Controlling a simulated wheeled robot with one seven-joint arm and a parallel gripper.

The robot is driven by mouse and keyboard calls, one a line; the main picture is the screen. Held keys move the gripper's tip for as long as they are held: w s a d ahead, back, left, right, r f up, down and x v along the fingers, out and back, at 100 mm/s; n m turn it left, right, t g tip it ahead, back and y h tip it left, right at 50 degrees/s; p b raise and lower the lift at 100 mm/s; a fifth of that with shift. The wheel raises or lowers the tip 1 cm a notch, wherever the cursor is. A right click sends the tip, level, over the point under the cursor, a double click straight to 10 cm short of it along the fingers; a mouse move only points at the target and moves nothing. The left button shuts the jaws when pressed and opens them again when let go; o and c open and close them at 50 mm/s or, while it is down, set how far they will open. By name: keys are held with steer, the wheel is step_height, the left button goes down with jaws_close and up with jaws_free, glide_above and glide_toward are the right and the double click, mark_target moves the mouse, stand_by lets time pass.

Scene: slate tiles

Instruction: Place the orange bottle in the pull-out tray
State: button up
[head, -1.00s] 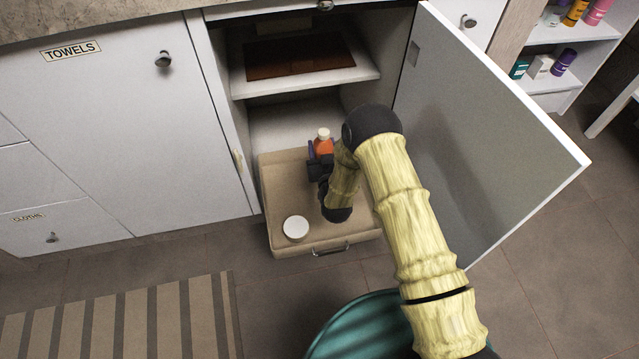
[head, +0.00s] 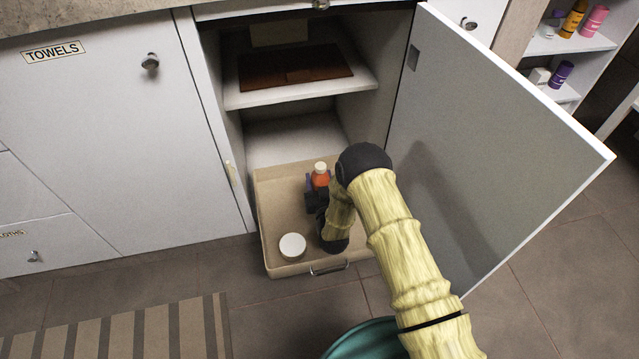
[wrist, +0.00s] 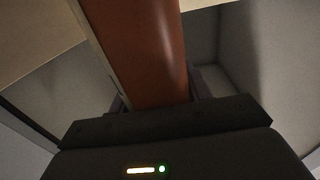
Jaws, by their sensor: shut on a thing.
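The orange bottle (head: 320,179) with its cream cap stands upright in the head view, over the back part of the pull-out tray. My gripper (head: 318,192) is shut on it, with a dark finger at its left side. In the wrist view the bottle (wrist: 140,45) fills the middle between the fingers (wrist: 158,102). The pull-out tray (head: 273,218) is beige and slid out of the cabinet's lower level. My arm hides part of its right side. I cannot tell whether the bottle's base touches the tray floor.
A round white-lidded item (head: 292,246) sits at the tray's front left. The cabinet door (head: 480,150) stands open on the right, close to my arm. A shelf (head: 300,92) with a brown board (head: 295,70) is above the tray. The tray's front middle is clear.

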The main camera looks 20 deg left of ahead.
stand_by(0.3)
steer(key=o, duration=1.3)
steer(key=shift+f, duration=0.15)
steer(key=shift+s+d+r+p, duration=0.1)
steer(key=shift+s+r+p, duration=0.1)
steer(key=shift+p, duration=0.1)
steer(key=shift+p+v, duration=1.9)
steer(key=shift+v, duration=1.7)
